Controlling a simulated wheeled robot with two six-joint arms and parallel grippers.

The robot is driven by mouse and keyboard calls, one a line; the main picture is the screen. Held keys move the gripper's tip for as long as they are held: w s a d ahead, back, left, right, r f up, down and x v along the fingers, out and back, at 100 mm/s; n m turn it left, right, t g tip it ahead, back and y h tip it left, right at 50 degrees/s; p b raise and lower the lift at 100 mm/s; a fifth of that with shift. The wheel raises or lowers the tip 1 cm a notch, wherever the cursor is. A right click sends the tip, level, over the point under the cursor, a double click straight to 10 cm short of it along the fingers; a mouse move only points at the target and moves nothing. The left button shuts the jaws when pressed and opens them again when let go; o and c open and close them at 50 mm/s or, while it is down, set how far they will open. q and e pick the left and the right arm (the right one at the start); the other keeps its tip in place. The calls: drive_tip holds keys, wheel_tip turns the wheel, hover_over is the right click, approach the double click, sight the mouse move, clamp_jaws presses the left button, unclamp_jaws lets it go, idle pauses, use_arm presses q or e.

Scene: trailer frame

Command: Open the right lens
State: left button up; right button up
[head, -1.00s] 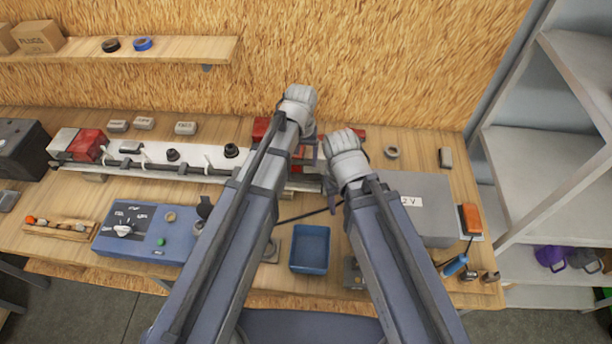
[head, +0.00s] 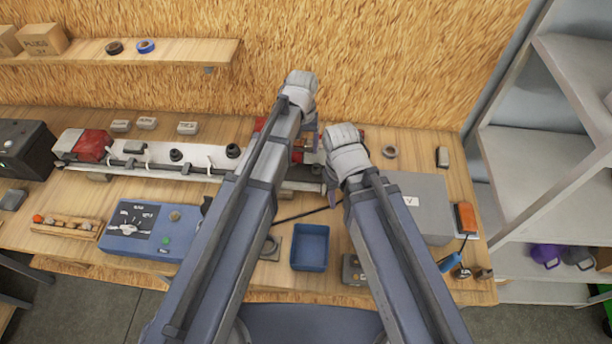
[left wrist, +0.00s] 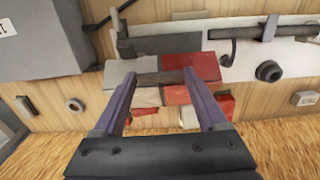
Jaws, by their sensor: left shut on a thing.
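The right lamp, with red and pale sections, is at the right end of the white trailer beam (head: 205,158). In the left wrist view its lens (left wrist: 178,94) lies between my left gripper's fingers (left wrist: 160,78), which are shut on it. A dark gap runs between the rows of red and pale faces; how far the lens is open I cannot tell. In the head view my left arm hides most of the lamp and my left gripper (head: 308,143). My right gripper (head: 333,186) hangs just right of the lamp; its jaws are hidden by its arm.
The left lamp (head: 92,146) is at the beam's other end. In front are a blue control box (head: 150,232), a blue tray (head: 310,248) and a grey box (head: 425,205). Small blocks lie behind the beam. A chipboard wall (head: 400,60) stands at the back.

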use_arm(q)
drive_tip(key=shift+w+r+p, duration=0.6)
drive_tip(key=shift+w, duration=0.3)
drive_tip(key=shift+w+r+p, duration=0.55)
drive_tip(key=shift+w, duration=0.45)
drive_tip(key=shift+w+d+r+p, duration=0.1)
drive_tip(key=shift+w+r+p, duration=0.2)
drive_tip(key=shift+w, duration=0.7)
drive_tip(key=shift+w+r+p, duration=0.2)
drive_tip(key=shift+w+r, duration=0.05)
drive_tip(key=shift+w, duration=0.95)
drive_tip(key=shift+w+f, duration=0.1)
drive_tip(key=shift+w, duration=1.95)
